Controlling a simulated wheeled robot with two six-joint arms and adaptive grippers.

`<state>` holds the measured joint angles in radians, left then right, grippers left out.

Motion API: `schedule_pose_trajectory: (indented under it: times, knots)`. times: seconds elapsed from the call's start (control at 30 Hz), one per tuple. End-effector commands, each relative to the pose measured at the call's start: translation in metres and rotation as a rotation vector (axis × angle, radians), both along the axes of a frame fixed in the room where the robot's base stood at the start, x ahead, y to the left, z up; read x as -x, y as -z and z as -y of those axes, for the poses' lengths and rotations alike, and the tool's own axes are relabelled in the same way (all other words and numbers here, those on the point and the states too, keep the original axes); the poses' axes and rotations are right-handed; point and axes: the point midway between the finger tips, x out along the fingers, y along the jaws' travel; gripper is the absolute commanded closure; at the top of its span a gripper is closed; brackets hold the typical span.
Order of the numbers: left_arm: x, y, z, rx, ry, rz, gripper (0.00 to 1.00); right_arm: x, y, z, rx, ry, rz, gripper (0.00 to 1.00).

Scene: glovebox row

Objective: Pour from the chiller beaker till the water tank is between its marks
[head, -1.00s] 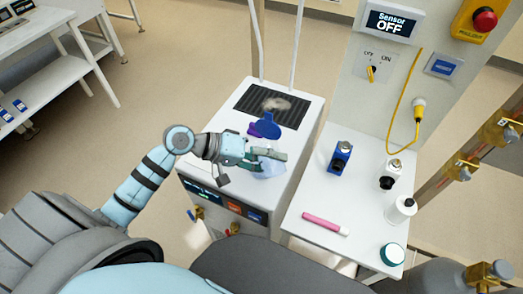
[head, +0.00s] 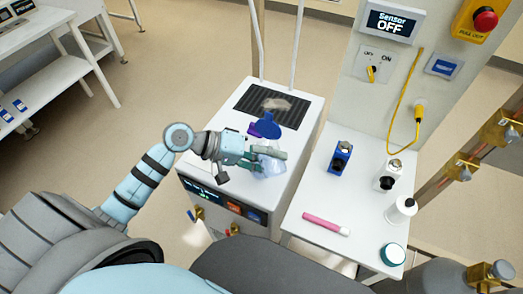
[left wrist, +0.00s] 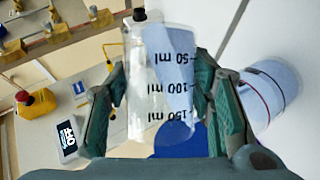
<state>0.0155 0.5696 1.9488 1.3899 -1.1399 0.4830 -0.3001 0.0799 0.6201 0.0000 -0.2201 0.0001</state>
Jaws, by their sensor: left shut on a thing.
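My left gripper (head: 272,153) is shut on a clear beaker, low over the top of the white chiller (head: 228,110). In the left wrist view the beaker (left wrist: 140,100) sits between both fingers, with its 50, 100 and 150 ml marks showing. Pale blue water lies slanted along one side of it, so the beaker is tilted. Beside it in that view is a translucent vessel (left wrist: 262,88) with pale blue contents and a dark and a red line, seemingly the water tank. I cannot tell its level against the lines. My right gripper is not in view.
A blue round lid-like piece (head: 267,125) stands beyond the gripper, near a dark vent grille (head: 272,104). The side table (head: 325,190) holds a blue device (head: 339,157), bottles, a pink tube (head: 326,224) and a teal-lidded jar (head: 392,254). A sensor screen (head: 391,24) reads OFF.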

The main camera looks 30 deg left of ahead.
Motion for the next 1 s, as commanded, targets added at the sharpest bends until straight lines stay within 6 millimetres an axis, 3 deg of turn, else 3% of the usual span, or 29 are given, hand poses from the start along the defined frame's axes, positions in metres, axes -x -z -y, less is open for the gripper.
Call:
schedule_pose_trajectory:
  times: [1.0]
  knots:
    - [-0.0007, -0.0031, -0.0009, 0.038, 0.000, -0.036, 0.84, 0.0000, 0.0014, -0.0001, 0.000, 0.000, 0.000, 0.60]
